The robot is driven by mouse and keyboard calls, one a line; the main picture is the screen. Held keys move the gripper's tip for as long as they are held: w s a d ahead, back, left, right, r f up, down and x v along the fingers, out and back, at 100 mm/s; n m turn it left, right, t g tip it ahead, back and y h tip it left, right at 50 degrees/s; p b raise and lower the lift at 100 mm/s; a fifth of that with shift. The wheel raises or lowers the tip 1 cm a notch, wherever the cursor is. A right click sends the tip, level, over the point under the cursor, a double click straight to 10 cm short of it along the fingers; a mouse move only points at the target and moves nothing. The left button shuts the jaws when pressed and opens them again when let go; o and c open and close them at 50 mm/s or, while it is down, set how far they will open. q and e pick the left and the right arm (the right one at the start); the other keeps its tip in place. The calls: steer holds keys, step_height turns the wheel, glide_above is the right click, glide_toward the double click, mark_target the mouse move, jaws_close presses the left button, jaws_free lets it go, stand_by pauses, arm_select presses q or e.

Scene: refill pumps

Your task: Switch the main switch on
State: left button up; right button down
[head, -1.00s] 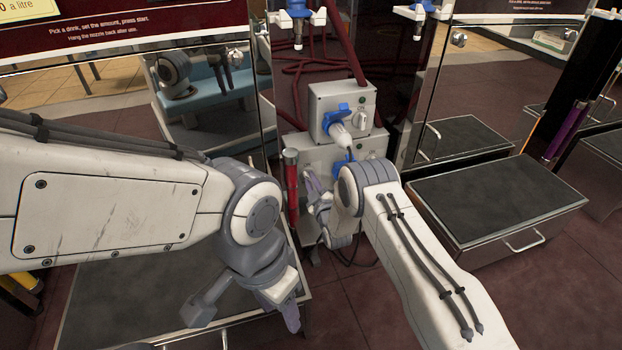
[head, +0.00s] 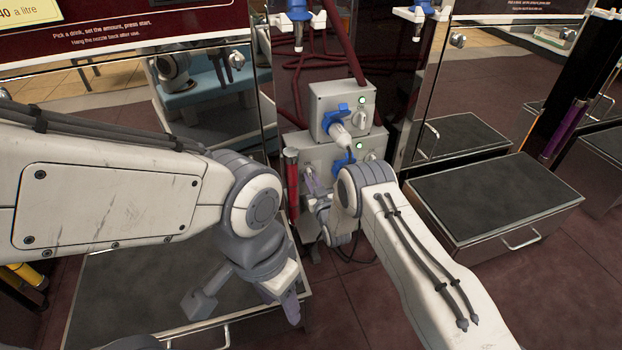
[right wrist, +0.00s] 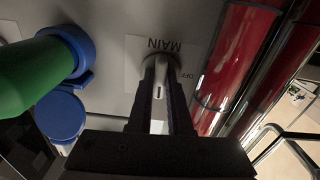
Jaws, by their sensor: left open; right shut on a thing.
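The main switch (right wrist: 160,78) is a grey knob on a grey plate with a label reading MAIN and OFF, upside down in the right wrist view. My right gripper (right wrist: 163,98) is shut on the knob, with one finger on each side. In the head view my right gripper (head: 313,184) is at the left side of the lower grey box (head: 321,150); the knob is mostly hidden there. Small green lamps are lit on the upper grey box (head: 325,97) and the lower one. My left gripper (head: 292,306) is open and empty, above a dark-topped step.
A blue plug (head: 340,130) sits in the upper box, beside another grey knob (head: 360,118). Dark-topped steps (head: 490,190) stand at both sides.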

steer(key=shift+d, duration=0.1)
stand_by(0.4)
steer(key=c, duration=0.8)
jaws_free()
steer(key=shift+c, duration=0.2)
steer(key=shift+s+p, duration=0.3)
steer(key=p+v, duration=0.4)
steer(key=v, duration=0.6)
steer(key=shift+p, duration=0.35)
steer(key=shift+w, duration=0.1)
